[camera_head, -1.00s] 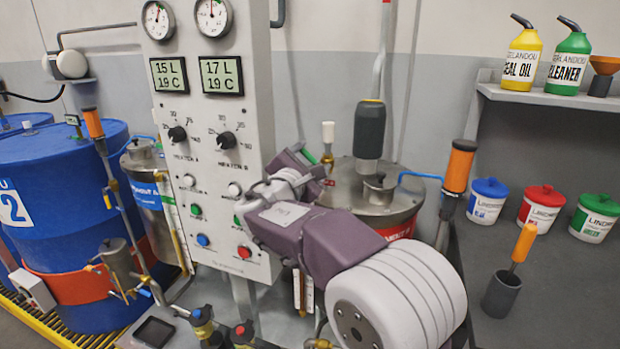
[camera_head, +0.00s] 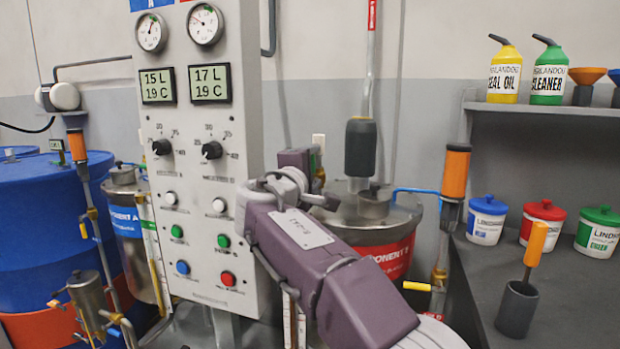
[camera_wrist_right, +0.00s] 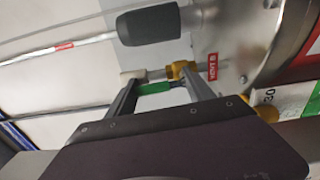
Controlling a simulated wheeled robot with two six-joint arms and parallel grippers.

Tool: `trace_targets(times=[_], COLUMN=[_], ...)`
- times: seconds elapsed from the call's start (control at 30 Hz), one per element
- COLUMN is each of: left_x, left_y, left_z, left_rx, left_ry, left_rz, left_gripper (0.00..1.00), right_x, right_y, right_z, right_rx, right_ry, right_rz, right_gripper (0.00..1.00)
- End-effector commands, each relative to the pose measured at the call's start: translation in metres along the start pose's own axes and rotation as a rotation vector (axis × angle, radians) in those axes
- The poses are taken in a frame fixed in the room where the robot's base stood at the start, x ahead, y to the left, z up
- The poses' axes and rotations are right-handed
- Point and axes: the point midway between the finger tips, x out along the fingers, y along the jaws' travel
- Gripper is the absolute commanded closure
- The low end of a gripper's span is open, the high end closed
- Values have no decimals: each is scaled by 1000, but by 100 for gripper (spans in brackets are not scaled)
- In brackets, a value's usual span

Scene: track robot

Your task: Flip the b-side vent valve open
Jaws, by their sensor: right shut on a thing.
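The b-side vent valve shows in the right wrist view as a yellow body (camera_wrist_right: 179,70) with a green handle (camera_wrist_right: 154,88) and a red "VENT B" tag (camera_wrist_right: 212,67). My right gripper (camera_wrist_right: 156,84) has its two fingers on either side of the green handle and is shut on it. In the head view my right gripper (camera_head: 298,162) reaches behind the control panel's right edge, above the steel tank with the red label (camera_head: 388,258). It hides most of the valve there. My left gripper is not in view.
The control panel (camera_head: 198,105) stands close to the left of my right arm. A dark grey cylinder on a pipe (camera_head: 360,148) stands just right of the gripper. A shelf bench (camera_head: 590,285) with tubs and an orange-handled tool (camera_head: 535,243) is at the right.

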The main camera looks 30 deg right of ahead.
Motion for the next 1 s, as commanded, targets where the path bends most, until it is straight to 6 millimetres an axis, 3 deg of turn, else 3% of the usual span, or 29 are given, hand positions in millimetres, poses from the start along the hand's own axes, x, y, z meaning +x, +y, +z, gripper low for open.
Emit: trace_targets(times=[0.7,0.73,0.8,1.0], left_x=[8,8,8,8], left_y=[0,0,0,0], left_z=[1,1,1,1], left_rx=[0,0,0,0], left_ry=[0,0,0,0], left_rz=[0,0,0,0], left_gripper=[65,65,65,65], right_x=[0,0,0,0], right_y=[-2,-2,-1,-1], right_z=[2,2,2,2], right_rx=[71,71,71,69], right_ry=[-2,-2,-2,-1], right_rz=[-3,-3,-3,-2], right_gripper=[79,36,17,17])
